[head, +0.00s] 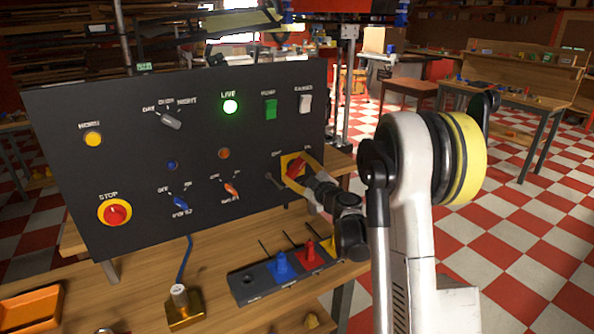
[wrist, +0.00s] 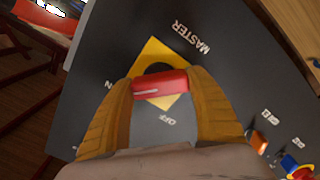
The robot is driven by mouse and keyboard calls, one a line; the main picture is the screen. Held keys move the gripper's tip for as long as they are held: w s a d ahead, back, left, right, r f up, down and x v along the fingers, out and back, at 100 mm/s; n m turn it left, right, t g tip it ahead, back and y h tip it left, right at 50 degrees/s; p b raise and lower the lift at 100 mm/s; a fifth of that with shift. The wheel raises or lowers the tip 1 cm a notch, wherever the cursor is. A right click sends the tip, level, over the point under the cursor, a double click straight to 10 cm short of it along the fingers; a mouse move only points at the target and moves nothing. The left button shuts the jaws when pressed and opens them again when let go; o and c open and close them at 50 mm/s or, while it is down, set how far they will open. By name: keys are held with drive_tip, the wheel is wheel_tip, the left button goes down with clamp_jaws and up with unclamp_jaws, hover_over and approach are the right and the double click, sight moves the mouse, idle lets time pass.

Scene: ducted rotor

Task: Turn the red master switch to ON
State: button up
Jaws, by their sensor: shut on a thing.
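The red master switch (head: 297,167) sits on a yellow plate at the right of the black panel (head: 250,120). In the wrist view its red handle (wrist: 160,82) lies between the two orange fingers of my gripper (wrist: 160,88), which is shut on it. A white line on the handle runs toward its left end, on the side of a partly hidden label ending in N. The OFF label (wrist: 168,120) is below the handle, and MASTER (wrist: 190,38) is above. In the head view my gripper (head: 298,174) reaches the switch from the lower right and partly covers it.
The LIVE lamp (head: 230,106) glows green. A red STOP button (head: 115,212), small rotary knobs and rocker switches share the panel. A block with blue and red parts (head: 282,265) stands on the bench below my wrist. An orange tray (head: 30,308) is at lower left.

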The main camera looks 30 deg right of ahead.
idle(0.5)
drive_tip(key=o, duration=1.2)
drive_tip(key=shift+s, duration=0.1)
drive_tip(key=s, duration=1.2)
drive_tip(key=shift+d, duration=0.2)
drive_tip(key=shift+r, duration=0.1)
